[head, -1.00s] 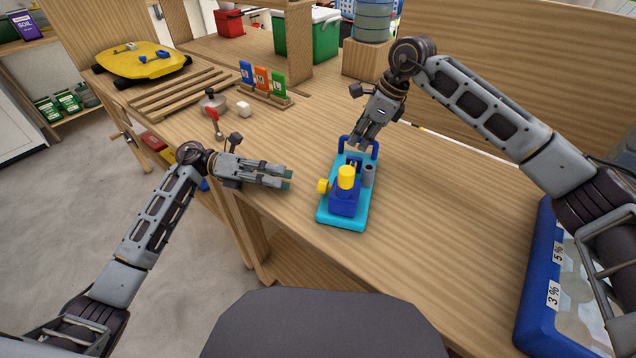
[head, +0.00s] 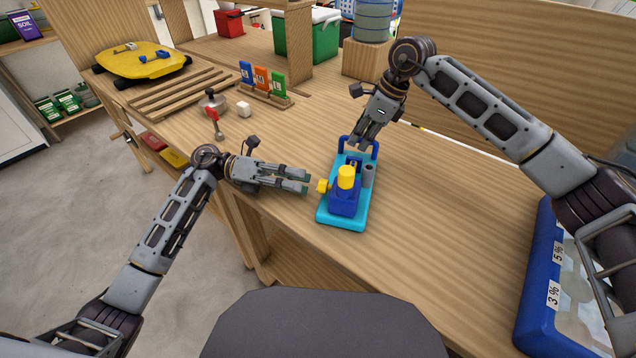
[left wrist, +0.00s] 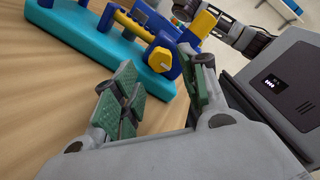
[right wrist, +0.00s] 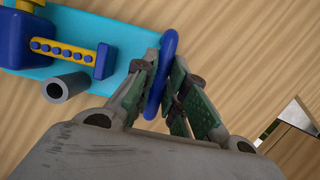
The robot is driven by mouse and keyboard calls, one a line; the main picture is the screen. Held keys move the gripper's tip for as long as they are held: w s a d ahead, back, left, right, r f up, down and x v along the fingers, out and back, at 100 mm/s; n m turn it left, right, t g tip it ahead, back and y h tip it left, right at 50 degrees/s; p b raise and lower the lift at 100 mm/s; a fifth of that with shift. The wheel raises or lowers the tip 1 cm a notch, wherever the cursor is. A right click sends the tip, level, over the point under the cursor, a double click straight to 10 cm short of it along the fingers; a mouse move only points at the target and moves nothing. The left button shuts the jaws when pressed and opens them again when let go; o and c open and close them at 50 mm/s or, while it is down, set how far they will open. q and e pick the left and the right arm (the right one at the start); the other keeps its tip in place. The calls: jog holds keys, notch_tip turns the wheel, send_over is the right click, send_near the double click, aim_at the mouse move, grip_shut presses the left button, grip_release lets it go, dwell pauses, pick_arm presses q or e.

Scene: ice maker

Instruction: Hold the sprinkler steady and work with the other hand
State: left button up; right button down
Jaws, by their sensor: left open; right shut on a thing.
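The sprinkler (head: 346,196) stands on the wooden bench, with a cyan base, a dark blue body, a yellow top, a grey tube and a yellow knob (head: 323,186) on its left side. My right gripper (head: 363,146) is shut on the blue handle (right wrist: 170,50) at the sprinkler's far end. My left gripper (head: 308,182) is open and empty, its fingertips just left of the yellow knob. In the left wrist view the knob (left wrist: 160,60) lies ahead of the open green-padded fingers (left wrist: 165,90), apart from them as far as I can tell.
A red-handled tool (head: 214,119), a round metal lidded piece (head: 212,103) and a white cube (head: 244,109) lie further back. A slatted rack (head: 165,88) is at the left edge. A blue-rimmed tray (head: 530,290) sits at the right. The bench between sprinkler and tray is clear.

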pick_arm(q)
jog(key=shift+s+d, duration=0.2)
jog(key=shift+d, duration=0.65)
jog(key=shift+s+d, duration=0.15)
jog(key=shift+d, duration=0.7)
jog(key=c, duration=0.7)
